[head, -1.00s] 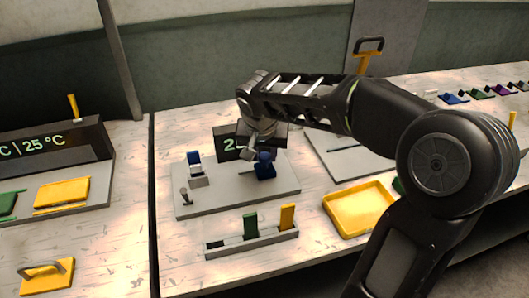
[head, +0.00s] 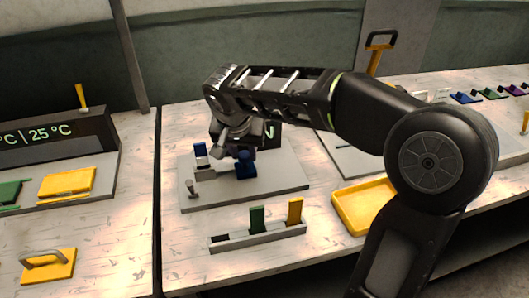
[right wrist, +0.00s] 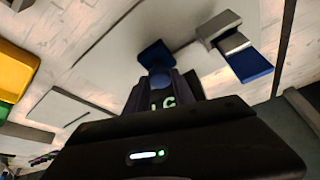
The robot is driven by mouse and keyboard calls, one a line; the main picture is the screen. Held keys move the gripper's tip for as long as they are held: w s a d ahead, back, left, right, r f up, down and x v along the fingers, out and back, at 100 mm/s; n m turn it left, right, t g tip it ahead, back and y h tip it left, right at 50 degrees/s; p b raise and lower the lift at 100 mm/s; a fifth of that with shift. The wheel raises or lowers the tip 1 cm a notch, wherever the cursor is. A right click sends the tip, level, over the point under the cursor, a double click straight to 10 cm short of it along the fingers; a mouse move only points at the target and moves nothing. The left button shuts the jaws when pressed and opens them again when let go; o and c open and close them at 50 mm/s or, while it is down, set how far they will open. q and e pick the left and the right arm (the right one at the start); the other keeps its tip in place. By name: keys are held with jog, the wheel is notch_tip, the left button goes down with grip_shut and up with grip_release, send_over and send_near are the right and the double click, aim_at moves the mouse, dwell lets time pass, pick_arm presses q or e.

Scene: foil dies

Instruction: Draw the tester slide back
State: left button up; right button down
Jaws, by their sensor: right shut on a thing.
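My right gripper (head: 240,150) is shut on the knob from above. In the right wrist view the knob (right wrist: 160,80) sits between the fingers (right wrist: 162,92), with the blue slide body (right wrist: 154,53) beyond. Left of the slide is a grey holder (head: 203,172) with an upright blue piece (head: 200,150); a small gap appears between them. My left gripper is out of view.
A small lever (head: 192,188) stands at the plate's left front corner. In front is a grey rack (head: 225,242) with a green piece (head: 257,218) and a yellow piece (head: 295,211). A yellow tray (head: 345,215) lies to the right, close to my right arm.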

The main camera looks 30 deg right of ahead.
jog(key=shift+w+a, duration=0.15)
jog(key=shift+a, duration=0.2)
jog(key=c, duration=1.1)
grip_release()
jog(key=shift+a, duration=0.1)
jog(key=shift+r, duration=0.15)
jog(key=v, duration=0.7)
jog(key=shift+a+r, duration=0.1)
jog(key=shift+r, duration=0.15)
